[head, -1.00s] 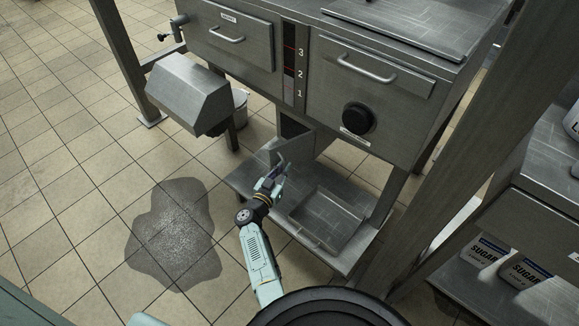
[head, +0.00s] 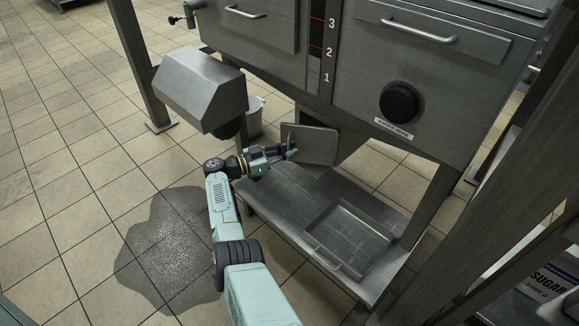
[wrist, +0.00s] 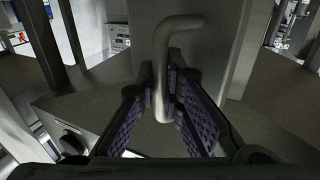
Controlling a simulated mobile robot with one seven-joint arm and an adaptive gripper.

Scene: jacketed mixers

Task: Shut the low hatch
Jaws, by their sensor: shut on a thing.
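The low hatch (head: 314,146) is a grey metal flap beneath the mixer body, above the lower shelf. In the head view its flat face shows beside the chute, and the opening is hidden; I cannot tell how large a gap is left. My gripper (head: 289,152) is at the flap's left part. In the wrist view the hatch panel (wrist: 208,62) fills the upper middle. Its bent bar handle (wrist: 161,62) stands between the fingers of my gripper (wrist: 163,90), which is shut on it.
The lower shelf (head: 275,195) holds a shallow metal tray (head: 350,240) right of my arm. The mixer's black knob (head: 399,102) and a hooded box (head: 200,88) overhang the area. A bucket (head: 254,118) stands behind. A dark wet patch (head: 165,245) lies on the floor left.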

